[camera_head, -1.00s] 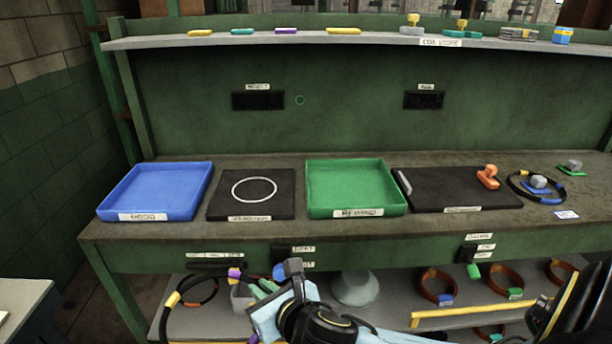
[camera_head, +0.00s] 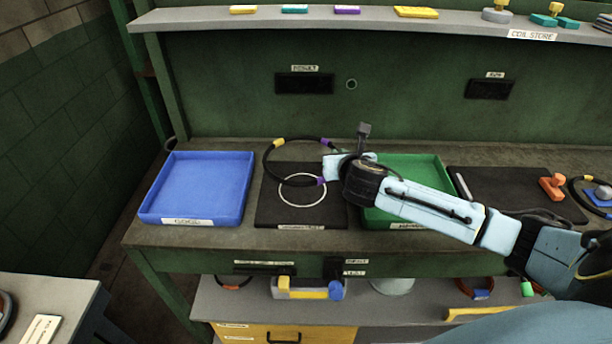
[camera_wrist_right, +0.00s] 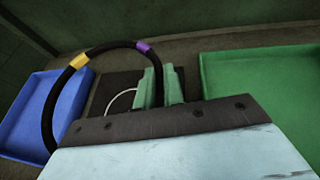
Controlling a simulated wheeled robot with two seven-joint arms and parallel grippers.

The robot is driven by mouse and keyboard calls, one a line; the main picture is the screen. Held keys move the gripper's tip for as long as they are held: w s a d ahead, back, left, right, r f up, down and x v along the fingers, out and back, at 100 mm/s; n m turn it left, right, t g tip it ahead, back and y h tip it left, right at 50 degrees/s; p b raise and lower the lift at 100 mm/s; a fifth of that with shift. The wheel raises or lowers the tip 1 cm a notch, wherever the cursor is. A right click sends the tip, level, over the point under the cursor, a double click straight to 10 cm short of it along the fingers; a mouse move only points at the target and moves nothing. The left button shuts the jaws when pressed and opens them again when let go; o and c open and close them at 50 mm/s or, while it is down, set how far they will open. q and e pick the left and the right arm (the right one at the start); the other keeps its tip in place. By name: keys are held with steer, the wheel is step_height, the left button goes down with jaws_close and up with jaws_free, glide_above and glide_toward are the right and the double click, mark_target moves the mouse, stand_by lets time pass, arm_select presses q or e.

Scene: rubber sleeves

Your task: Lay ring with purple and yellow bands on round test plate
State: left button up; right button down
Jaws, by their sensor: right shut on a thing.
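The black ring with purple and yellow bands (camera_head: 267,163) is held up above the round test plate, a black square with a white circle (camera_head: 284,211). In the head view its yellow band is at the upper left and purple bands are at the right. My right gripper (camera_head: 332,166) is shut on the ring's right side; its green fingers (camera_wrist_right: 158,88) grip it in the right wrist view. The ring appears raised and tilted, overlapping the plate's back edge in the picture. The exact height cannot be told. My left gripper is not in view.
A blue tray (camera_head: 154,204) stands left of the plate. A green tray (camera_head: 433,160) stands right of it, partly behind my right arm. A black board (camera_head: 490,180) with an orange piece (camera_head: 552,187) lies further right. A shelf (camera_head: 260,18) runs along the back.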

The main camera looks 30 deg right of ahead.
glide_above(337, 191)
step_height(337, 191, down, 6)
steer(key=shift+d+r+b, duration=0.1)
steer(key=shift+r+b, duration=0.15)
steer(key=shift+b, duration=0.1)
step_height(337, 191, down, 4)
steer(key=shift+r+b, duration=0.1)
steer(key=shift+b, duration=0.2)
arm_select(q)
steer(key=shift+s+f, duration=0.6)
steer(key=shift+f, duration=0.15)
arm_select(e)
steer(key=c, duration=1.5)
jaws_free()
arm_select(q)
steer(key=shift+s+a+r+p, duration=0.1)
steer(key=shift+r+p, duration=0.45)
arm_select(e)
steer(key=v, duration=1.2)
